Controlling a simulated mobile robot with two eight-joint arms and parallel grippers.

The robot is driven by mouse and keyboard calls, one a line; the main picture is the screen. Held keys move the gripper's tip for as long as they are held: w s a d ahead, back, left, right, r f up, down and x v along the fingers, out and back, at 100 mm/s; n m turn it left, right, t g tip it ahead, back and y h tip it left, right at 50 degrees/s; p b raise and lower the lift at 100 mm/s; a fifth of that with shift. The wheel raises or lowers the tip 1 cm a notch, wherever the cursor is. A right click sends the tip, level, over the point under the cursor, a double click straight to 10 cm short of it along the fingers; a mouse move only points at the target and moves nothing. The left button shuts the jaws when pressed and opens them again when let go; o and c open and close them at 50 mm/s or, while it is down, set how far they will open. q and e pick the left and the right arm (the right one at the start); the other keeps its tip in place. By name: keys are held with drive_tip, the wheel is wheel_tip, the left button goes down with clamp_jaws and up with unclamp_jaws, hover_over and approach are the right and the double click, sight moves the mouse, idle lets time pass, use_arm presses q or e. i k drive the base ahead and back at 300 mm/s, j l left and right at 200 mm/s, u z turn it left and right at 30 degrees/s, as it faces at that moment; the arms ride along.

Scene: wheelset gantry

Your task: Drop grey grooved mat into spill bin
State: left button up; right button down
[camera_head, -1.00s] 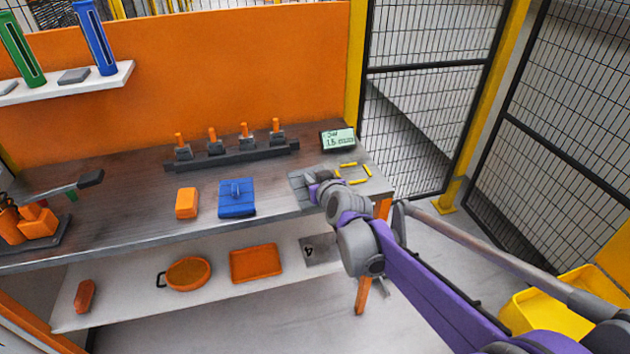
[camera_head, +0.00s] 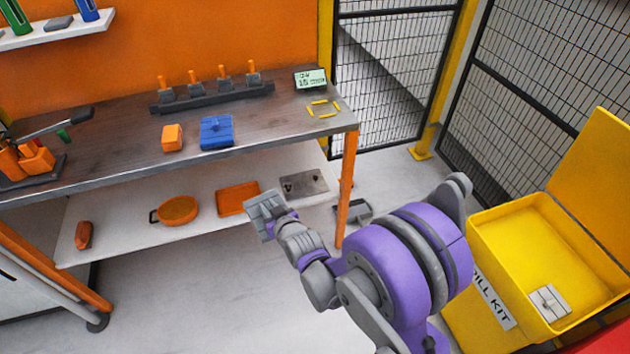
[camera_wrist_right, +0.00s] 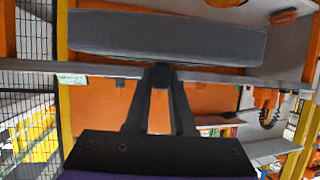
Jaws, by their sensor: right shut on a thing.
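The grey grooved mat (camera_head: 262,205) is in the jaws of my right gripper (camera_head: 280,222), held in the air in front of the workbench. In the right wrist view the mat (camera_wrist_right: 165,36) shows as a wide grey slab across the fingertips (camera_wrist_right: 162,72). The spill bin (camera_head: 490,238) is a yellow box with "SPILL KIT" lettering, at the right of the head view. Its lid stands open, and a small light-grey piece (camera_head: 548,302) lies inside. The mat is apart from the bin, to its left. My left gripper is not in view.
The workbench (camera_head: 100,165) holds a blue box (camera_head: 216,132), an orange block (camera_head: 172,138) and a dark rack (camera_head: 210,97) of orange-topped pieces. Orange trays sit on the lower shelf (camera_head: 130,225). A mesh fence (camera_head: 380,80) stands behind. Floor shows between bench and bin.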

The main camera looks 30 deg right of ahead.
sight(529, 273)
drive_tip(key=z, duration=2.6)
drive_tip(key=j+z, duration=0.1)
drive_tip(key=z, duration=0.25)
drive_tip(key=j+z, duration=0.15)
drive_tip(key=z, duration=0.2)
drive_tip(key=j+z, duration=0.15)
drive_tip(key=z, duration=0.15)
drive_tip(key=j, duration=0.95)
drive_tip(key=k, duration=0.05)
